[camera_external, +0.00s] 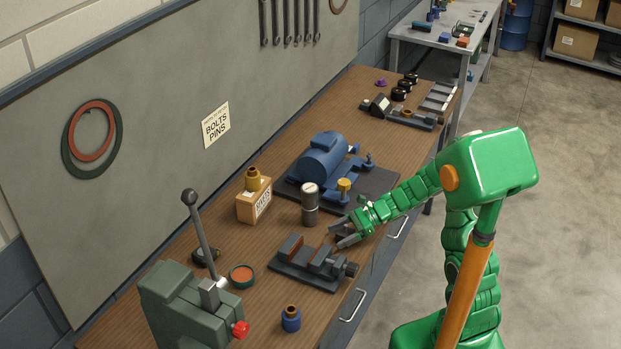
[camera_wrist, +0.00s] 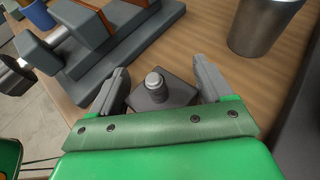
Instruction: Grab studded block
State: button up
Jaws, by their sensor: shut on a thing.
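The studded block (camera_wrist: 155,98) is a small dark grey block with a round, light-topped stud. In the wrist view it sits between the two grey fingers of my gripper (camera_wrist: 160,76), at the near middle of the picture. My gripper is shut on it. In the external view my gripper (camera_external: 343,232) is low over the front part of the wooden bench, between the vise and the blue motor. The block cannot be made out there, and whether it touches the bench is unclear.
A grey vise (camera_external: 312,264) with red-brown jaw pads lies close to my gripper, at upper left in the wrist view (camera_wrist: 110,35). A metal cylinder (camera_external: 310,205) stands close behind. A blue motor (camera_external: 325,155) sits on a dark plate. A blue bushing (camera_external: 291,319) stands near the front edge.

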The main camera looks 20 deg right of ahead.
jog(key=shift+c, duration=1)
jog(key=shift+r, duration=0.1)
jog(key=shift+r, duration=0.85)
jog(key=s+d+r, duration=0.5)
jog(key=s+r, duration=0.6)
jog(key=s, duration=0.2)
